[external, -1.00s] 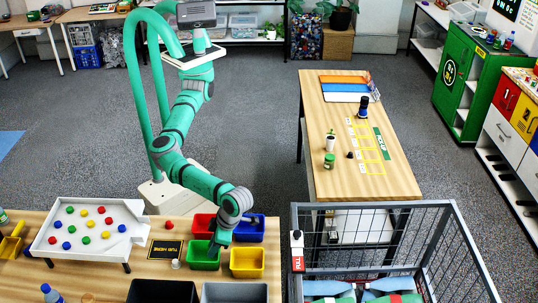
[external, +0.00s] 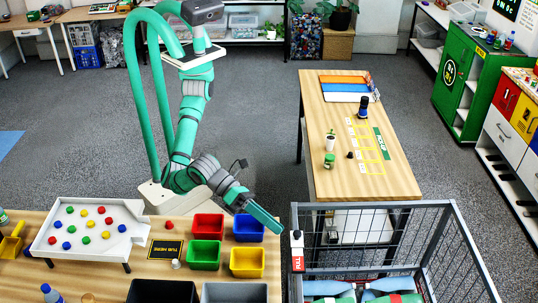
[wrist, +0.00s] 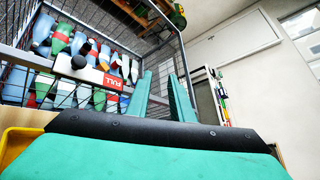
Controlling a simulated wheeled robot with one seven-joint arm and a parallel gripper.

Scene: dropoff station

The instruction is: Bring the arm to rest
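My arm is bent low over the near table, with its end stretched to the right. My gripper (external: 272,222) is above the table's right part, between the bins and the wire cage cart. In the wrist view my gripper (wrist: 159,82) shows two green fingers standing apart with nothing between them. The red bin (external: 207,226), green bin (external: 204,255), blue bin (external: 249,228) and yellow bin (external: 247,262) stand to the left of the gripper or below it. No object hangs from the gripper.
The wire cage cart (external: 390,205) with several bottles is close on the right; its bars also fill the left of the wrist view (wrist: 110,45). A white tray (external: 84,248) of coloured pieces lies left. A second table (external: 340,180) stands behind. The grey floor between is open.

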